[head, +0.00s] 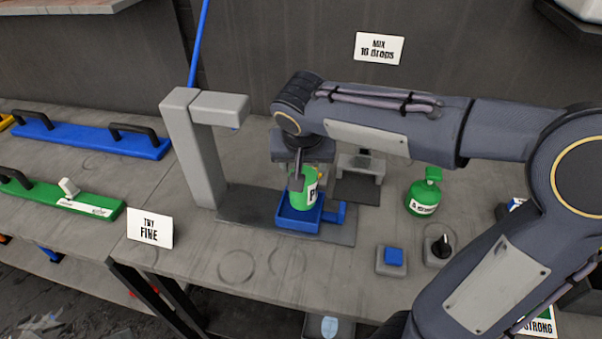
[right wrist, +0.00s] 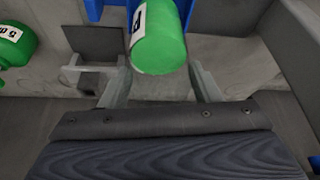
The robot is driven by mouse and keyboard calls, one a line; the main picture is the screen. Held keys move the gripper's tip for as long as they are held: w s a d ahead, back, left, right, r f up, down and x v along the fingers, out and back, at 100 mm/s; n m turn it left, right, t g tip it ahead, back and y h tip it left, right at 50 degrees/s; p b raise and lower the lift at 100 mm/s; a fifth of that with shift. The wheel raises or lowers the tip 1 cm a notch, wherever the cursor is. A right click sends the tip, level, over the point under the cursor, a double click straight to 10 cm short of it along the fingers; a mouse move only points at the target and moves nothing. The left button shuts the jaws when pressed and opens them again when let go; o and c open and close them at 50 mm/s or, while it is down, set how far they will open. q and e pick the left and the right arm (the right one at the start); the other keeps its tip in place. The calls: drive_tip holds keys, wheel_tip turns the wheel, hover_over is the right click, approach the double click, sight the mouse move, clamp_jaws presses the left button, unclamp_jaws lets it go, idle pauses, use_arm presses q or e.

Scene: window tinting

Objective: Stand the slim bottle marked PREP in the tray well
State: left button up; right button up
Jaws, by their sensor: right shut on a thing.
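The slim green bottle (head: 302,192) has a white label with a "P" showing; the rest of the word is hidden. It is upright at the blue tray (head: 299,224), its lower part inside the tray's outline in the head view. I cannot tell whether its base touches the tray floor. My right gripper (head: 299,176) is shut on the bottle from above. In the right wrist view the bottle (right wrist: 160,50) lies between the two grey fingers (right wrist: 160,84), with a bit of the blue tray (right wrist: 93,9) behind. My left gripper is not in view.
A grey stand (head: 193,145) with an overhanging arm rises left of the tray. A wider green bottle (head: 424,192), a blue button (head: 393,257) and a black knob (head: 439,246) are to the right. A "TRY FINE" card (head: 150,229) stands front left.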

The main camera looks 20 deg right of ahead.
drive_tip(key=shift+w+a+f, duration=0.1)
drive_tip(key=shift+w+f, duration=0.05)
drive_tip(key=shift+f, duration=0.75)
drive_tip(key=shift+w+a+f, duration=0.1)
drive_tip(key=shift+f, duration=0.8)
drive_tip(key=shift+f, duration=0.1)
drive_tip(key=shift+f+b, duration=0.15)
drive_tip(key=shift+b, duration=0.15)
drive_tip(key=o, duration=1.1)
